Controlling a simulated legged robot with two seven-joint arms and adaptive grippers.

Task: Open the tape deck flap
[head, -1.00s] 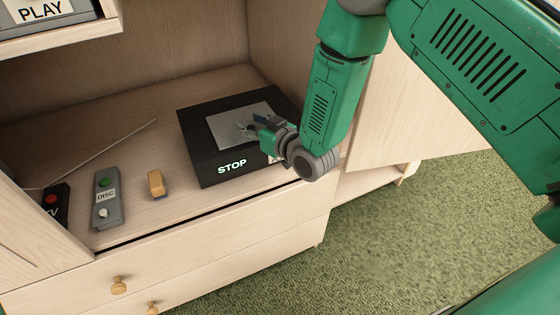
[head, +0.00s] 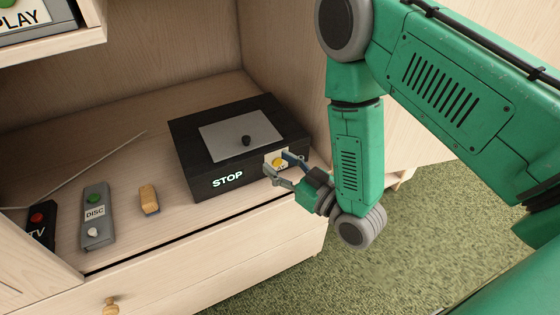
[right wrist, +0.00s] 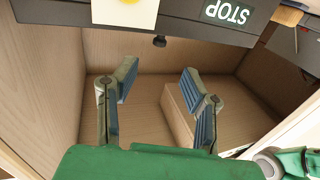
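The tape deck (head: 200,170) is a black box with a lit STOP display, on the cabinet shelf. Its flap (head: 225,135) is a grey plate lying flat on the top, with a black knob (head: 246,141). A yellow button (head: 278,162) on a pale label is at the front right corner; it also shows at the top edge of the right wrist view (right wrist: 127,2). My right gripper (head: 281,164) is at that front corner, fingers apart and empty, off the flap. Its spread fingers show in the right wrist view (right wrist: 160,90). My left gripper is out of view.
Left of the deck lie a wooden block (head: 149,200), a grey DISC remote (head: 97,215) and a black TV remote (head: 40,228). A thin rod (head: 90,172) lies behind them. An upper shelf with a PLAY device (head: 30,18) overhangs at upper left.

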